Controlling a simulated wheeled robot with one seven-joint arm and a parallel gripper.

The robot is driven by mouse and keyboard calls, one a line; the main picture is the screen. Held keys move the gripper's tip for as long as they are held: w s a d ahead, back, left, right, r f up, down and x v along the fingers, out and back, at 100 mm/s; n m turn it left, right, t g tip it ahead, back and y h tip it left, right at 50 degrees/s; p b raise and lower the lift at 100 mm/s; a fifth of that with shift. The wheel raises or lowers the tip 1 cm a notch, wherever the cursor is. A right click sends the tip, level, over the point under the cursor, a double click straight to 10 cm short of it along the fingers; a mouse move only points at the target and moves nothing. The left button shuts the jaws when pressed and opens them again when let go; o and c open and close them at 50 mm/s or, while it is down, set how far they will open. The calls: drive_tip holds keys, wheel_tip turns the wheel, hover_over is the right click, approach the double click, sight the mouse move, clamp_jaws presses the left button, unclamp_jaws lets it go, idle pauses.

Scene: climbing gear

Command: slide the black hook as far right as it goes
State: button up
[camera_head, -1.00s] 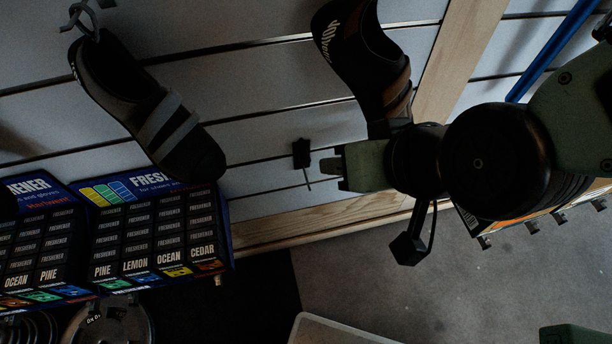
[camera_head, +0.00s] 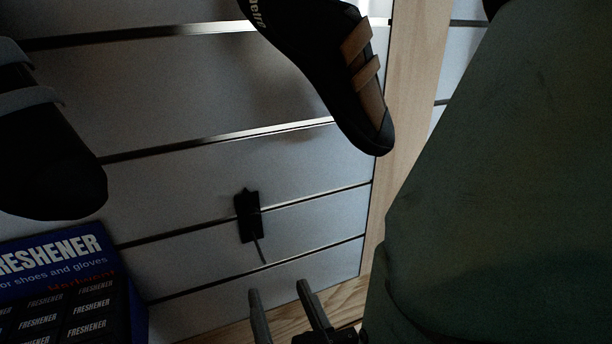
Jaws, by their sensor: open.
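The black hook (camera_head: 248,217) sits on the grey slatted wall panel (camera_head: 180,190), at a slat groove in the middle of the view. Its thin prong points down and toward the camera. Wall shows to its right, up to the wooden post. My gripper (camera_head: 279,290) is at the bottom middle, below the hook and apart from it. Its two fingers are spread and nothing is between them. My green arm link fills the right side and hides what lies behind it.
A black climbing shoe with brown straps (camera_head: 335,75) hangs above right of the hook. Another dark shoe (camera_head: 45,150) hangs at the left. A freshener box (camera_head: 60,265) stands lower left. A wooden post (camera_head: 412,90) bounds the panel on the right.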

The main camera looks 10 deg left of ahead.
sight(254, 220)
drive_tip(key=b+x, duration=0.4)
drive_tip(key=x, duration=1.3)
drive_tip(key=shift+w, duration=0.15)
clamp_jaws()
drive_tip(key=shift+w+d, duration=0.1)
drive_tip(key=shift+d, duration=0.05)
